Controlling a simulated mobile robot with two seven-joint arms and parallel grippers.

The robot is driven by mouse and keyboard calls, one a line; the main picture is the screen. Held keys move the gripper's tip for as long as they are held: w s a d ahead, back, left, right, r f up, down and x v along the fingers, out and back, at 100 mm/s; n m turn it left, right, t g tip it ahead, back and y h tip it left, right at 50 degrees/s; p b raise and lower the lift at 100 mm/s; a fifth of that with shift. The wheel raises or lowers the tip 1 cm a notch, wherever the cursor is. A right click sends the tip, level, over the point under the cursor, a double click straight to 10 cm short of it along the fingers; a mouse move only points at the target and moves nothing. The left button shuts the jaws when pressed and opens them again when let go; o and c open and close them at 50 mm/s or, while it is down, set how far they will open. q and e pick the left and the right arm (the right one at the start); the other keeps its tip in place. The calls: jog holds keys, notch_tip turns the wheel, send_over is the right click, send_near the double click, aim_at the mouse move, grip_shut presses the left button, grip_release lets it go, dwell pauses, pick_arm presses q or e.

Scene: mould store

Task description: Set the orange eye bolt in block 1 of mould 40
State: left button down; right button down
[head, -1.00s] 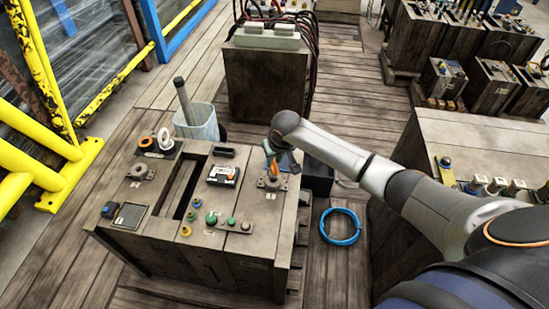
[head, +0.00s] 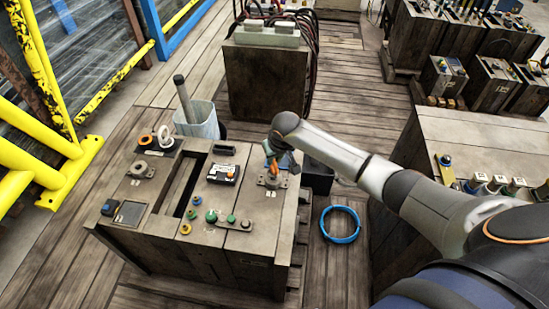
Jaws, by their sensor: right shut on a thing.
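The wooden mould (head: 205,258) stands on the plank floor at the centre left, with a long slot in its top. My right gripper (head: 272,158) comes in from the right and points down over the top's right part. It is shut on the orange eye bolt (head: 274,170), which is small and partly hidden by the fingers. The bolt is upright, right at the grey round fitting (head: 271,182) there; I cannot tell how deep it sits. A similar grey fitting (head: 141,170) on the left part of the top is empty. Block and mould numbers are unreadable. My left gripper is out of view.
An orange-and-black ring (head: 146,141) and a white ring (head: 165,138) lie at the top's back left. A black-and-white box (head: 223,174) and several coloured knobs are on top. A bin (head: 197,121) stands behind; a blue coil (head: 340,225) lies on the floor right.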

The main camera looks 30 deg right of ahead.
jog(key=shift+f, duration=0.4)
dwell(0.3)
jog(key=c, duration=1)
grip_release()
jog(key=shift+o, duration=1.4)
jog(key=shift+s+f, duration=0.1)
jog(key=p+v, duration=0.1)
jog(key=v, duration=1.1)
jog(key=shift+r+p, duration=0.35)
jog(key=shift+p, duration=0.05)
jog(key=shift+f, duration=0.1)
